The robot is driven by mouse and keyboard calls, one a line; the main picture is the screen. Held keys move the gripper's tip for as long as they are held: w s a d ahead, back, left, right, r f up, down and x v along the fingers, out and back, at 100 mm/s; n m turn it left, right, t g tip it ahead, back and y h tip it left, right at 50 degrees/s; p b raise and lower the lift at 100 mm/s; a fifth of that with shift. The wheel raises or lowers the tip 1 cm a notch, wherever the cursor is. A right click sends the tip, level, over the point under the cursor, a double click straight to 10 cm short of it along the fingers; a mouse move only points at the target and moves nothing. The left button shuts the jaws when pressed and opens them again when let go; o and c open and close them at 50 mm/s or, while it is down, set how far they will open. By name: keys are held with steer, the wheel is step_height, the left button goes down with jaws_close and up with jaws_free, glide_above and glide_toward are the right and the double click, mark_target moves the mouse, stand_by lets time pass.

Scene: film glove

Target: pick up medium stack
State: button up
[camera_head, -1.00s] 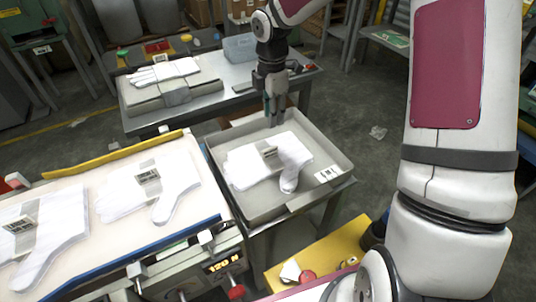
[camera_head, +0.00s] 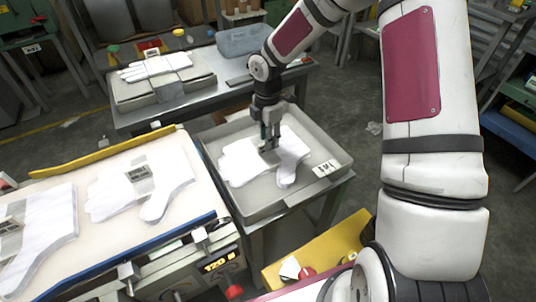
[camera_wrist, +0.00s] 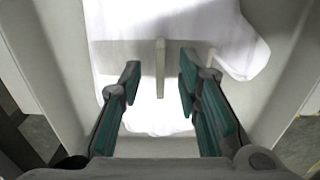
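A stack of white gloves (camera_head: 293,150) lies in a grey tray (camera_head: 325,195), wrapped by a grey band with an upright tab. My gripper (camera_head: 270,142) is just above it, pointing down. In the wrist view the two green-padded fingers (camera_wrist: 160,80) are open and apart, with the band's tab (camera_wrist: 160,60) between their tips in the picture; I cannot tell whether they touch anything. Two more banded glove stacks lie on the left belt, a nearer one (camera_head: 62,222) and a farther one (camera_head: 160,190). Another stack (camera_head: 150,68) lies on the back table. No label marks which is medium.
The tray's raised walls surround the stack. The belt machine (camera_head: 215,232) has a blue front edge and a yellow rail (camera_head: 105,153) behind. A bluish bin (camera_head: 240,40) stands on the back table. A yellow surface (camera_head: 325,250) is at the front. Open floor lies right.

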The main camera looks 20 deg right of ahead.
mark_target(265, 156)
step_height(265, 156, down, 3)
jaws_close()
steer(key=shift+r, duration=0.1)
